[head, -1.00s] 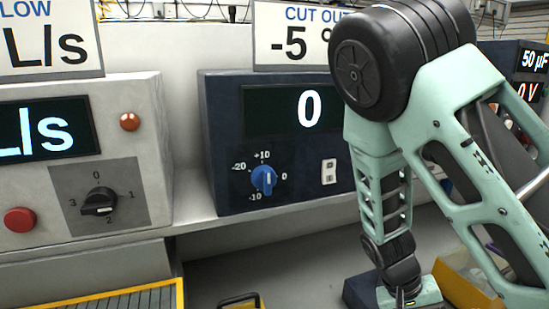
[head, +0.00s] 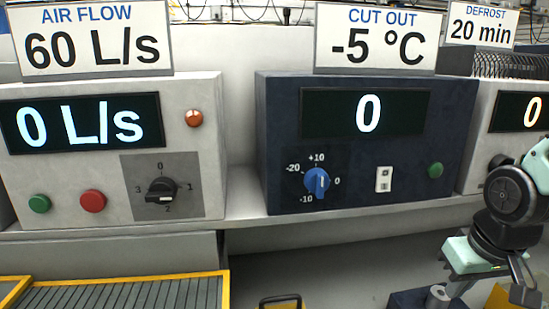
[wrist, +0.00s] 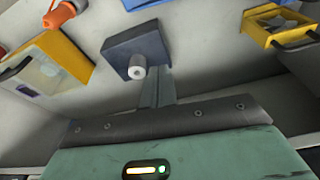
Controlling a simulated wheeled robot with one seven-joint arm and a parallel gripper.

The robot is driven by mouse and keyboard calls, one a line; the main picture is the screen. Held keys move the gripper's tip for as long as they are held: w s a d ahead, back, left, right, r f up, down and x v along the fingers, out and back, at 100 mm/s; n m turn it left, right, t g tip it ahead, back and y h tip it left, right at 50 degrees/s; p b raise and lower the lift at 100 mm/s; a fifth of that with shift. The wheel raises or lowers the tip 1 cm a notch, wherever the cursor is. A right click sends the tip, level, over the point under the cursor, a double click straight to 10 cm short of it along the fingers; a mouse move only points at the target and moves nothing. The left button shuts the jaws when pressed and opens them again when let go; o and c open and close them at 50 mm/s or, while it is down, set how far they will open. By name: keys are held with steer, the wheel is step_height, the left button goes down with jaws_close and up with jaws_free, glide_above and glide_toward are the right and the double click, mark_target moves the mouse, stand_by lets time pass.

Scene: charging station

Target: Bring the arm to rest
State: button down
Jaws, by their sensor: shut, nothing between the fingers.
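My arm (head: 508,205) is folded at the right edge of the head view, in front of the right-hand grey panel. My gripper (wrist: 157,88) shows in the wrist view. It is shut with nothing between its fingers and points toward a dark blue block (wrist: 137,48) with a pale cylinder (wrist: 137,70) on it. The fingers look apart from the block, though the exact gap cannot be told. In the head view the fingertips cannot be made out clearly.
The air flow panel (head: 105,180) stands left, reading 0 L/s. The dark blue cut out panel (head: 400,165) reads 0. A yellow-edged grille (head: 130,293) lies front left. The wrist view shows yellow trays (wrist: 68,62) and an orange object (wrist: 60,14).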

steer(key=s+a+r+n+g, duration=0.1)
steer(key=s+a+n, duration=0.2)
steer(key=s+a, duration=0.3)
steer(key=s+a+r+n+g, duration=0.1)
steer(key=s+a+n, duration=0.3)
steer(key=s+a, duration=0.3)
steer(key=a, duration=0.4)
steer(key=shift+a+g+y, duration=0.25)
steer(key=shift+g+y, duration=0.05)
